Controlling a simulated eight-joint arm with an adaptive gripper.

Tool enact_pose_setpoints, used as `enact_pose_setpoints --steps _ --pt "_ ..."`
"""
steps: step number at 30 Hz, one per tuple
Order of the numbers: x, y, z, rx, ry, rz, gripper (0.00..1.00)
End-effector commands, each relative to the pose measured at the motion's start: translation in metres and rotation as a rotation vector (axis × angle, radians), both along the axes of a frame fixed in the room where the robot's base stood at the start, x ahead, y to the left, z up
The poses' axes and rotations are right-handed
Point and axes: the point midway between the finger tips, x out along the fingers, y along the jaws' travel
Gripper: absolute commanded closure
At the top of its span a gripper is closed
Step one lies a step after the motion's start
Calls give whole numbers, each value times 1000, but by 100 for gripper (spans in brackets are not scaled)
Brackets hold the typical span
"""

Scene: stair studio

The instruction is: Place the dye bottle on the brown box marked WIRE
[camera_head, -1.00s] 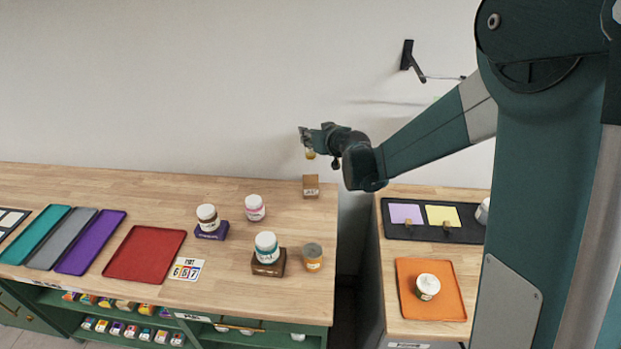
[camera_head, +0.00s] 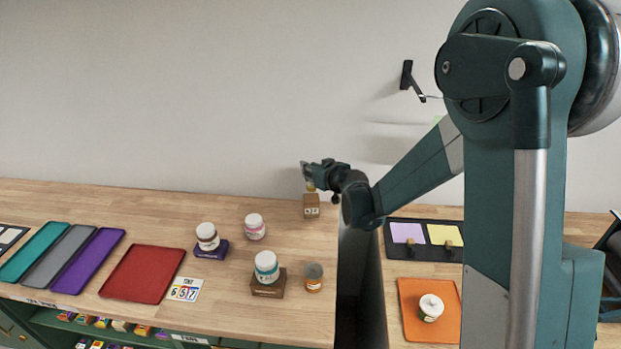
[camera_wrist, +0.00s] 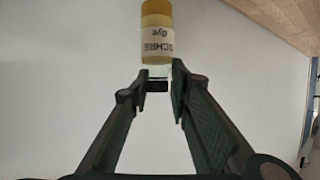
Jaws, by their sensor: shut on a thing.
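My gripper (camera_head: 307,169) is shut on a small yellow dye bottle (camera_head: 310,186), over the back right of the left counter. In the wrist view the bottle (camera_wrist: 156,22) sits at the fingertips, its label reading OCHRE dye upside down. A small brown box (camera_head: 311,207) with a pale mark, too small to read, stands on the counter right below the bottle. I cannot tell whether the bottle touches it. Another brown box (camera_head: 266,291) nearer the front has a white jar with a teal label (camera_head: 266,266) on it.
A purple block (camera_head: 212,253) bears a brown-labelled jar (camera_head: 207,236). A pink-labelled jar (camera_head: 254,226) and an orange jar (camera_head: 313,278) stand nearby. A red tray (camera_head: 143,273) lies to the left. A gap separates this counter from the right one with its orange tray (camera_head: 409,325).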

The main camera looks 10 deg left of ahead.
Motion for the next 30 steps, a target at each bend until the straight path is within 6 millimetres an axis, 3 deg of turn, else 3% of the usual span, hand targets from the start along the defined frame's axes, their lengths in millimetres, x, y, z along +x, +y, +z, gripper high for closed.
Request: enact_pose_setpoints --steps 8,21,30 --pt "0 0 -1 0 0 0 100" --pt "0 0 -35 0 0 0 100" --pt "0 0 -37 0 0 0 100"
